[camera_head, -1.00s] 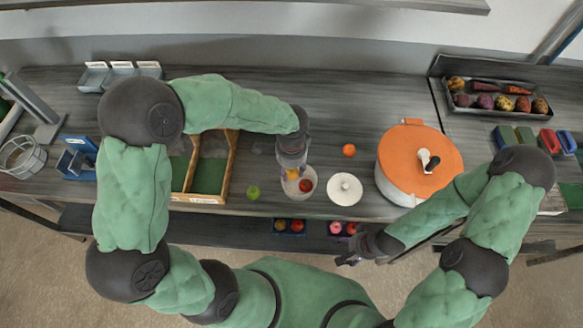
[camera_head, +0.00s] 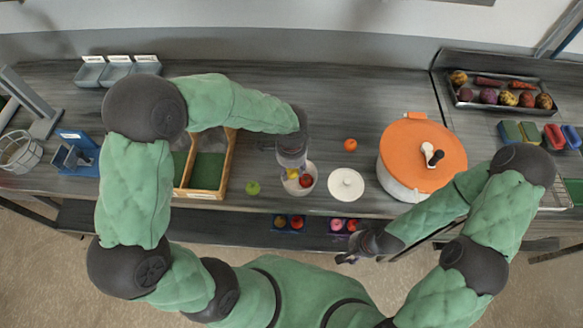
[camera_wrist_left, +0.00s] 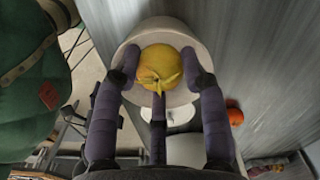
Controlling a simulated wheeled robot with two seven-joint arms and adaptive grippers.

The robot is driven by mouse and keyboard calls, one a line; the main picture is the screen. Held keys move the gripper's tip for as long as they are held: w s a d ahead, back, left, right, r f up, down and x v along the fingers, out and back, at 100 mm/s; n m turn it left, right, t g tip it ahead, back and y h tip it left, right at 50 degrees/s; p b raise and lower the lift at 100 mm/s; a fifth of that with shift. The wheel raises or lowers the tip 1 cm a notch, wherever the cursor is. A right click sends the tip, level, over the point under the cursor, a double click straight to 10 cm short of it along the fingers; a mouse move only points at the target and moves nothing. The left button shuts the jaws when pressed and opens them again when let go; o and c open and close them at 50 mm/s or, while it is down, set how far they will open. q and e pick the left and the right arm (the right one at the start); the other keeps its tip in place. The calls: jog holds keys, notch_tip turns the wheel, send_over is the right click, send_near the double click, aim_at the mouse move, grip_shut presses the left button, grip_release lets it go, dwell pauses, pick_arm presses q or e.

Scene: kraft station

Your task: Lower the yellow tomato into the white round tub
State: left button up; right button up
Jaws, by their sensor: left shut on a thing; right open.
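The yellow tomato (camera_wrist_left: 162,70) is held between the fingers of my left gripper (camera_head: 291,168), which point down. In the left wrist view it is in front of the opening of the white round tub (camera_wrist_left: 191,42), whose rim shows around it. In the head view the yellow tomato (camera_head: 291,174) is at the left part of the tub (camera_head: 312,187). I cannot tell whether it touches the tub's bottom. A red tomato (camera_head: 306,181) shows inside the tub, right beside the yellow one. My right gripper (camera_head: 347,257) is open and empty, in front of the table's front edge.
A white round lid (camera_head: 346,188) lies just right of the tub. An orange tomato (camera_head: 350,145) lies behind the lid, and a green one (camera_head: 253,188) lies left of the tub. A large orange-lidded pot (camera_head: 417,155) stands to the right. A wooden divided box (camera_head: 232,165) stands left.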

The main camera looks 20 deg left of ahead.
dwell(0.3)
pick_arm(q)
jog(key=o, duration=1.1)
notch_tip(320, 180, up, 12)
jog(key=shift+f, duration=0.1)
